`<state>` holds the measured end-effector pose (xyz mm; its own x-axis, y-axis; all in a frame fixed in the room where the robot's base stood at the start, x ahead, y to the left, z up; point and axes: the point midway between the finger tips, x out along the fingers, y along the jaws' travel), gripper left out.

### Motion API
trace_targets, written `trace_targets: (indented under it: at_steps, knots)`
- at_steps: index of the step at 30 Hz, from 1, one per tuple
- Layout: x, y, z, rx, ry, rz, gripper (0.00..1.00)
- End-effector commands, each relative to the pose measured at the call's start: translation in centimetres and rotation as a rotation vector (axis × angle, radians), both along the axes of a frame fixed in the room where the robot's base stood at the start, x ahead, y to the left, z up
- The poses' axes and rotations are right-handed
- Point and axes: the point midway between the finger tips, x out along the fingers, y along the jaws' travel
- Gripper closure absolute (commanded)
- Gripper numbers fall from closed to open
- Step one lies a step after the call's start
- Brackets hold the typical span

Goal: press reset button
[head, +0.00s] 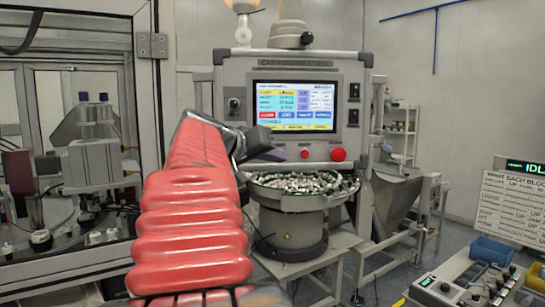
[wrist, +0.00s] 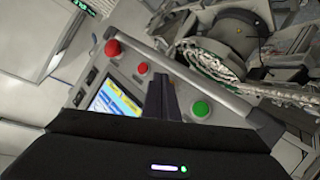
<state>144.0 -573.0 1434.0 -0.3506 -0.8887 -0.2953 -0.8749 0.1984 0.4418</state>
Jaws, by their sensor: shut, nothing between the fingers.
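The control panel (head: 232,80) has a lit screen (head: 294,106) and a row of buttons below it. A small red button (head: 305,153) and a large red mushroom knob (head: 338,154) show there. The wrist view shows the large red knob (wrist: 113,47), the small red button (wrist: 142,68) and a green button (wrist: 200,109). I cannot read which one is labelled reset. The green button is hidden in the head view behind my arm. My gripper (head: 281,155) is shut and empty in front of the panel. In the wrist view my gripper (wrist: 161,80) appears between the small red and green buttons.
A bowl feeder (head: 290,227) full of small parts stands below the panel. A metal hopper (head: 395,198) is to its right. A framed machine enclosure (head: 150,150) stands at the left. A rail (wrist: 190,75) runs along the panel's edge. A control box (head: 465,285) is at lower right.

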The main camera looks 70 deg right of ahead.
Motion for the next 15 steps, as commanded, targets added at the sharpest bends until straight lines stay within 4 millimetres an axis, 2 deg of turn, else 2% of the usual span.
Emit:
trace_targets:
  at_steps: [7,15]
  knots:
    - [-0.1,0.3,0.0,0.000,-0.001,0.000,1.00]
    - [-0.8,2.0,0.1,-0.001,0.000,-0.001,1.00]
